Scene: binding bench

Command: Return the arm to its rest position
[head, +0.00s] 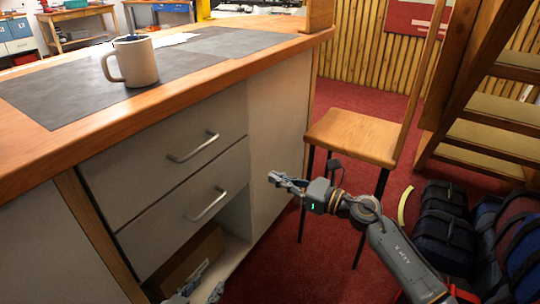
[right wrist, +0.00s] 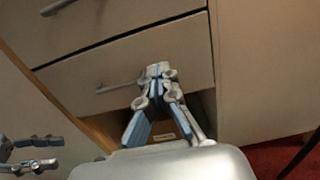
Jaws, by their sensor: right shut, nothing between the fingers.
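My right arm reaches in from the lower right in the head view. Its gripper (head: 273,177) is in the air in front of the cabinet, to the right of the lower drawer handle (head: 208,204). In the right wrist view the fingers of this gripper (right wrist: 157,72) are together with nothing between them. They overlap the lower drawer (right wrist: 125,72) in that picture. My left gripper (head: 207,281) shows only partly at the bottom edge of the head view. In the right wrist view the left gripper (right wrist: 32,154) has its fingers apart and empty.
Both drawers look closed. A cardboard box (head: 190,264) sits in the open space below them. A mug (head: 135,62) stands on the dark mat (head: 60,95) on the bench. A chair (head: 355,136) and several bags (head: 445,225) are to the right. Red floor shows between.

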